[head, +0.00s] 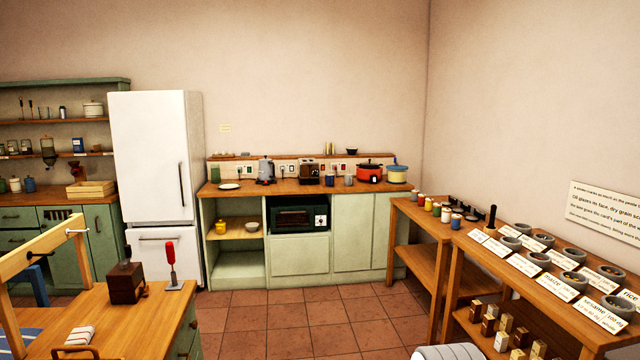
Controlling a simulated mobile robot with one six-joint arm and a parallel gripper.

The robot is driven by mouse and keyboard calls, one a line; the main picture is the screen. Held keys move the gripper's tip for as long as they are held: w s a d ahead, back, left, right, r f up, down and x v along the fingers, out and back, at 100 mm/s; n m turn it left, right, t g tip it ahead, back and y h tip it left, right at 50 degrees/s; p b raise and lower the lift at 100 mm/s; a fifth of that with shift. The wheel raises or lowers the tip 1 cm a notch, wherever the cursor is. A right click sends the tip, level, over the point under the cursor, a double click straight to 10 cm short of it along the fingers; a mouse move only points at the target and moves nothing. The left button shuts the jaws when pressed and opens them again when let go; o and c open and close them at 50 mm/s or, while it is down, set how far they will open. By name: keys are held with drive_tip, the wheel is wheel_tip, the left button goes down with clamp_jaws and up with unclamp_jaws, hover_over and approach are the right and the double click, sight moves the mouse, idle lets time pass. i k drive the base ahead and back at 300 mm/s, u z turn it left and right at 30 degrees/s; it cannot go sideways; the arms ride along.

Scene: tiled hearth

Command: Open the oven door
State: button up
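The oven (292,226) is a small dark countertop-style unit set in a recess of the pale green cabinet run against the back wall. Its dark front door faces me and looks shut. Details of the door's handle are too small to make out. My gripper is not in view, so its state and its place relative to the oven are hidden.
Tiled floor (312,311) lies clear before the oven. A wooden-topped counter (125,318) with a grinder and a red-handled tool stands front left. Wooden shelving tables (424,217) with bowls and cards line the right. A white fridge (150,165) stands left of the cabinets.

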sight(296, 210)
drive_tip(key=u, duration=0.25)
drive_tip(key=i, duration=1.35)
drive_tip(key=u, duration=0.35)
drive_tip(key=i, duration=1.65)
drive_tip(key=z, duration=0.25)
drive_tip(key=i, duration=1.6)
drive_tip(key=z, duration=0.85)
drive_tip(key=i, duration=1.35)
drive_tip(key=z, duration=0.4)
